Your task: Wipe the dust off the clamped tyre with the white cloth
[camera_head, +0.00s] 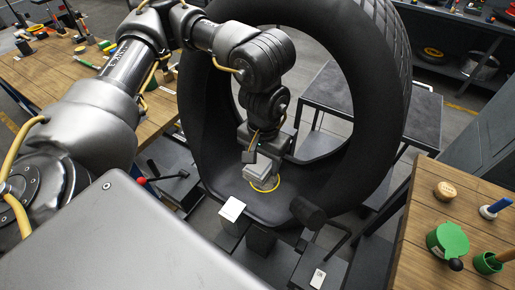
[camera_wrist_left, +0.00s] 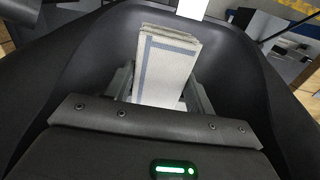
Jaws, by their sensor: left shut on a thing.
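The big black tyre (camera_head: 385,90) stands upright in a dark clamp (camera_head: 262,238). My left gripper (camera_head: 258,166) reaches into the tyre's opening from above, low over its inner wall. It is shut on the folded white cloth (camera_head: 257,173), which looks light grey. In the left wrist view the cloth (camera_wrist_left: 165,65), with a blue-grey border stripe, sticks out between the fingers (camera_wrist_left: 163,92), and the black tyre wall (camera_wrist_left: 235,75) curves around it. I cannot tell whether the cloth touches the tyre. My right gripper is out of view.
A wooden bench (camera_head: 425,220) at the right holds a green container (camera_head: 447,241) and a blue-handled tool (camera_head: 497,207). Another wooden bench (camera_head: 42,75) with tools is at the left. A dark table (camera_head: 330,92) stands behind the tyre. A red-knobbed lever (camera_head: 142,181) is beside the clamp.

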